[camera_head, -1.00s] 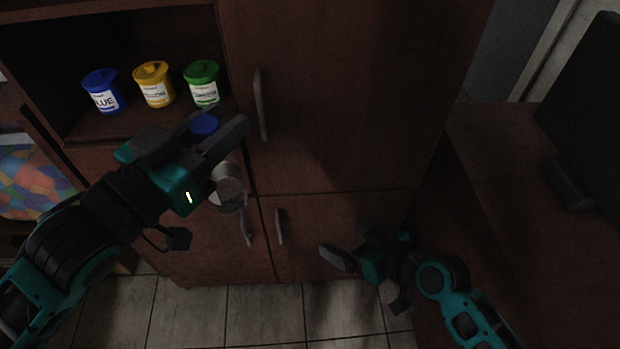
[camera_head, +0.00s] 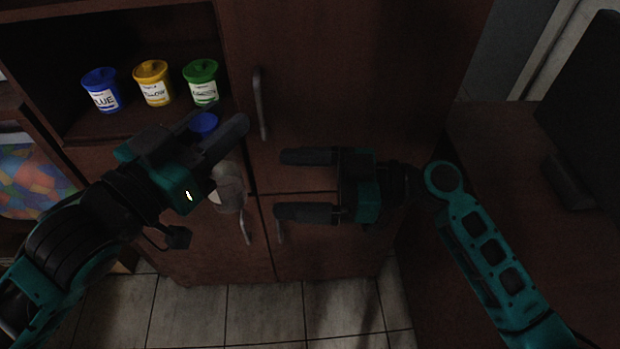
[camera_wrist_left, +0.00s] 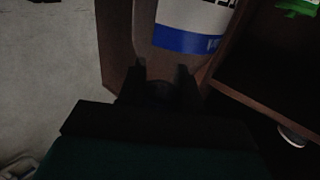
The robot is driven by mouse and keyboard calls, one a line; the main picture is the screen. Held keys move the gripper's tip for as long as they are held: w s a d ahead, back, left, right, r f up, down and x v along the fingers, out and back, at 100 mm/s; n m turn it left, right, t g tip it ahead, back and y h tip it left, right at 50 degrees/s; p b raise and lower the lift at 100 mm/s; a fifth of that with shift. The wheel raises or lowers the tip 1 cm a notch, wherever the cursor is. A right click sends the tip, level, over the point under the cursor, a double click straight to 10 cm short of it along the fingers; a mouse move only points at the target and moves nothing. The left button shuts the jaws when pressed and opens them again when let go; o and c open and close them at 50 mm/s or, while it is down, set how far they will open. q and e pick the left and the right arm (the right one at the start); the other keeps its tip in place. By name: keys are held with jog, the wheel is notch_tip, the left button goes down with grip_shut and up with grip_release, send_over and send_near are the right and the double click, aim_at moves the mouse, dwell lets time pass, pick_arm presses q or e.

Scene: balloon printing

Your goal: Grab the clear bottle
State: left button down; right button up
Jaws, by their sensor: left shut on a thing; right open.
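The clear bottle (camera_head: 228,190) hangs in front of the cabinet, its blue top (camera_head: 204,124) showing between my left gripper's fingers. My left gripper (camera_head: 220,124) is shut on it and hides its middle. In the left wrist view the bottle (camera_wrist_left: 195,18) carries a white label with a blue band, between the dark fingertips (camera_wrist_left: 160,82). My right gripper (camera_head: 290,185) is open and empty. Its fingers point left toward the bottle's lower part, with a gap between them and the bottle.
Blue (camera_head: 102,90), yellow (camera_head: 153,83) and green (camera_head: 202,82) tubs stand on the open shelf behind my left gripper. Cabinet doors with handles (camera_head: 261,104) lie behind both grippers. A brown desk (camera_head: 510,215) with a dark screen (camera_head: 590,120) is at right. Tiled floor shows below.

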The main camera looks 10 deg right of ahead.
aim_at(243, 181)
jog(key=a, duration=0.3)
jog(key=w+a, duration=0.1)
jog(key=a, duration=0.2)
jog(key=w+a, duration=0.1)
jog(key=a, duration=0.3)
jog(key=shift+a, duration=0.1)
jog(key=shift+c, duration=0.2)
jog(key=c, duration=1)
pick_arm(q)
jog(key=c, duration=0.7)
grip_release()
pick_arm(e)
jog(key=shift+c, duration=0.5)
pick_arm(q)
jog(key=shift+o, duration=0.2)
